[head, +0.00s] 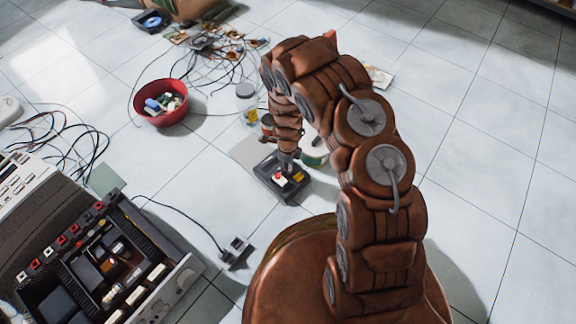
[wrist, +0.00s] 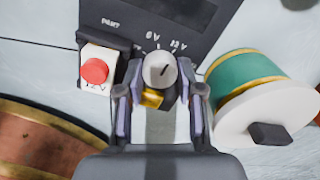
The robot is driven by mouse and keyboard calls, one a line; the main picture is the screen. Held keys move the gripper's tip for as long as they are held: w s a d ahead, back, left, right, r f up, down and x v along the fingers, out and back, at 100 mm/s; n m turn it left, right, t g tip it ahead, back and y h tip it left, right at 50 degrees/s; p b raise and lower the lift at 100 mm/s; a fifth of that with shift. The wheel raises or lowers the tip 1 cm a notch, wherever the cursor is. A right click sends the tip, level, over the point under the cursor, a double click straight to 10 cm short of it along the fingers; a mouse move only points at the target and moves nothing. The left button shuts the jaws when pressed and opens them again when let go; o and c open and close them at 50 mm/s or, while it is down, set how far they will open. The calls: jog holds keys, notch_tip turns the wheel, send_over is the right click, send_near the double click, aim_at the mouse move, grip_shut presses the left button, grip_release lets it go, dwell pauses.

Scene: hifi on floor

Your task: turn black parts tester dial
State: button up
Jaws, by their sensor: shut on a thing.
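The black parts tester (head: 273,187) lies on the tiled floor below my arm in the head view. In the wrist view its dark face (wrist: 185,15) shows printed marks around a dial (wrist: 158,70). The dial is a light grey knob with a dark pointer line, and a yellow piece (wrist: 152,98) shows just below it. A red button (wrist: 95,71) on a white block sits left of the dial. My gripper (wrist: 160,96) points down over the tester, with its fingers on both sides of the dial, shut on it. The finger contact is partly hidden.
A green and gold spool (wrist: 243,80) with a white end stands close to the right of my gripper. A red bowl (head: 161,103) of parts, a jar (head: 246,91) and tangled wires lie farther back. An opened device (head: 100,262) fills the lower left. The right floor is clear.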

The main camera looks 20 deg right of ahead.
dwell(0.4)
jog(key=o, duration=0.9)
jog(key=shift+c, duration=0.2)
jog(key=shift+r, duration=0.1)
notch_tip(320, 180, up, 12)
